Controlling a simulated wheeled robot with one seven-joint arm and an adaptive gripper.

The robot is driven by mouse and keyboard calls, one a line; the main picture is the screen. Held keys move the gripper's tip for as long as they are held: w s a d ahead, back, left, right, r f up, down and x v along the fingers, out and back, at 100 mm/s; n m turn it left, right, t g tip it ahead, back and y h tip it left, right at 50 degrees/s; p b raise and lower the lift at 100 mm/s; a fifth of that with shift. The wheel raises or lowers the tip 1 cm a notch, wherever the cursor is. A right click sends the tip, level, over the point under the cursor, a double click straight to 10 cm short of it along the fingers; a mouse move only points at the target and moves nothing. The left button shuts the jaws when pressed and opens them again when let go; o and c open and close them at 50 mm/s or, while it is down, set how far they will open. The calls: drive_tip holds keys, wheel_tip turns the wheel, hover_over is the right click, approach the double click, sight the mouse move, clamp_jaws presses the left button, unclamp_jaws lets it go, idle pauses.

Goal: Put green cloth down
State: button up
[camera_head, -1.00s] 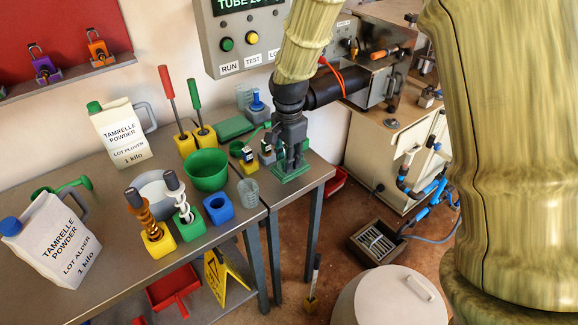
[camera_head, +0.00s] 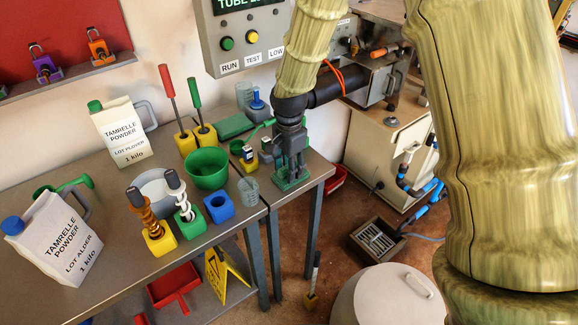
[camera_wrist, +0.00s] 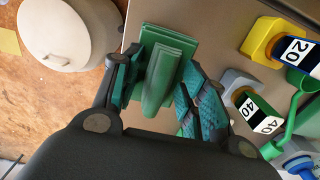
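The green cloth (camera_head: 290,183) lies folded on the right end of the metal table, close to its edge. In the wrist view the cloth (camera_wrist: 158,82) shows as a flat base with a raised fold standing up along its middle. My gripper (camera_head: 292,168) points down right over the cloth. In the wrist view its fingers (camera_wrist: 160,95) are apart, one on each side of the raised fold, with a gap beside it. The gripper looks open. The fingertips' lower ends and any light contact with the cloth are partly hidden.
Near my gripper stand a yellow-based bottle (camera_head: 249,160), a grey-based bottle (camera_wrist: 247,97) and a clear beaker (camera_head: 248,189). A green bowl (camera_head: 206,170) and a blue block (camera_head: 219,207) are further left. The table edge drops to the floor, where a white-lidded drum (camera_head: 388,298) stands.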

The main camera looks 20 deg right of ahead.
wheel_tip(320, 180, up, 12)
drive_tip(key=b, duration=0.1)
drive_tip(key=shift+r, duration=0.15)
idle(0.6)
idle(0.5)
